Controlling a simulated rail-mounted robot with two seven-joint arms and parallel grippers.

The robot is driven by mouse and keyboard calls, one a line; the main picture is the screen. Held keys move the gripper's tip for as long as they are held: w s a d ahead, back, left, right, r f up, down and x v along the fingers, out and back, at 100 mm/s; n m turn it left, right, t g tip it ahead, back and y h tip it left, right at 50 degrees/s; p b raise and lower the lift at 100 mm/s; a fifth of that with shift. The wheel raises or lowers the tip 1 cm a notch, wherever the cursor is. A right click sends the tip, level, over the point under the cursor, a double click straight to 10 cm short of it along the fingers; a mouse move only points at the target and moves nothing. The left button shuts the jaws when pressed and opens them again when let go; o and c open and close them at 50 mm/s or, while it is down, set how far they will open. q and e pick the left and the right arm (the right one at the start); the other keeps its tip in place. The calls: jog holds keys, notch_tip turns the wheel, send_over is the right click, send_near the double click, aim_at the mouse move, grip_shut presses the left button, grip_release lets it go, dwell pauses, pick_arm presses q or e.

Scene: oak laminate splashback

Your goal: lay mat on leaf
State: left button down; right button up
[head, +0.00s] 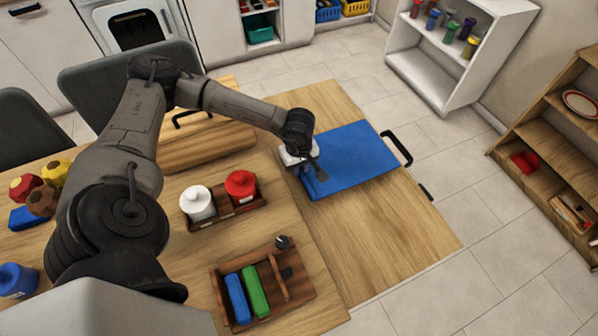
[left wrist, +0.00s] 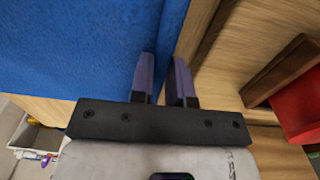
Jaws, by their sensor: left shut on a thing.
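The blue mat (head: 350,158) is a flat rectangle over the wooden leaf (head: 400,228), which extends from the right side of the table. I cannot tell whether the mat's whole underside touches the leaf. My left gripper (head: 318,174) is at the mat's left edge, shut on it. In the left wrist view the fingers (left wrist: 165,78) are at the edge of the mat (left wrist: 75,50), which fills the upper left. My right gripper is not in view.
On the table, a caddy (head: 226,209) holds a white and a red jar. A wooden box (head: 296,290) holds blue and green blocks. A black handle (head: 397,148) shows at the mat's right end. The leaf's near part is bare. Shelves stand at right.

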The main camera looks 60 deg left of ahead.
pick_arm(q)
notch_tip(320, 180, down, 3)
jog(key=shift+r+b, duration=0.2)
jog(key=shift+b, duration=0.2)
jog(key=shift+f, duration=0.35)
jog(key=c, duration=1.1)
grip_release()
